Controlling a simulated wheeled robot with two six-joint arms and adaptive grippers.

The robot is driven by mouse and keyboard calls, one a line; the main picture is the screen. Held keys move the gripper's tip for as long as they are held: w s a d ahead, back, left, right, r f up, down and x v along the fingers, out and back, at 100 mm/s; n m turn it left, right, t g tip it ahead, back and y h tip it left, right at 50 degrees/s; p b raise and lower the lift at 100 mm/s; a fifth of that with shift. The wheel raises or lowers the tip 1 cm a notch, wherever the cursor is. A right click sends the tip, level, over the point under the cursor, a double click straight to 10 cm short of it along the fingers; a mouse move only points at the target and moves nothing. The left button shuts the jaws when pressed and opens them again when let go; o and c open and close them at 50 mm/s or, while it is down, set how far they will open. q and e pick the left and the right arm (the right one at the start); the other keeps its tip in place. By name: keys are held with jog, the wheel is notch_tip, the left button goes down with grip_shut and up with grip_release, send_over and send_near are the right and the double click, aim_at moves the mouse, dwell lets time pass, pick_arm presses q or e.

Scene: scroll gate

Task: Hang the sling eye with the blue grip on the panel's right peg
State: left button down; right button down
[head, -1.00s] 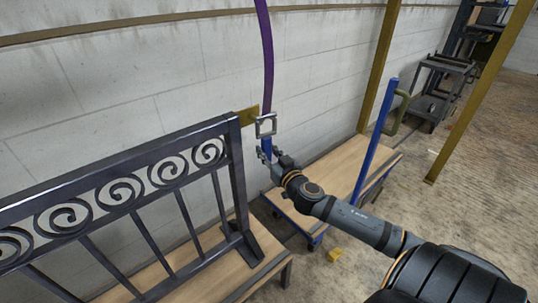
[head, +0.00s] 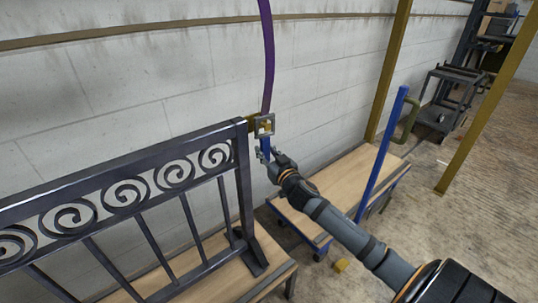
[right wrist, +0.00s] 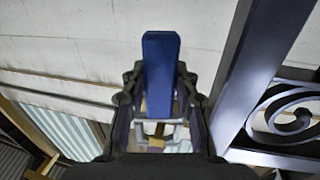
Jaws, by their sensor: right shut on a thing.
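The purple sling (head: 267,55) hangs from above and ends in a square grey metal eye (head: 257,128) with a blue grip (head: 265,147) below it. My right gripper (head: 266,155) is shut on the blue grip (right wrist: 161,75). The eye is level with the yellow-brown right peg (head: 252,120) at the right end of the dark scrolled panel (head: 240,185). Yellow-brown shows through the eye's opening, but I cannot tell whether the peg passes through it. In the right wrist view the eye is partly hidden behind the grip. My left gripper is not in view.
The panel stands on a wooden bench (head: 215,280). A wooden-topped cart (head: 330,185) with a blue post (head: 384,150) stands to its right, below my right arm. A yellow post (head: 390,70) rises behind. A pale block wall is close behind the panel.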

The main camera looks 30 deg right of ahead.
jog(key=shift+w+a, duration=0.1)
jog(key=shift+w, duration=0.45)
jog(key=shift+w+f, duration=0.15)
jog(key=shift+w, duration=0.05)
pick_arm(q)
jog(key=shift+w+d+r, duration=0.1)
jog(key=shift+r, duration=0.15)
pick_arm(e)
jog(key=shift+w+f, duration=0.45)
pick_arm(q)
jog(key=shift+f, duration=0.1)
pick_arm(e)
jog(key=c, duration=1)
grip_release()
jog(key=shift+o, duration=0.2)
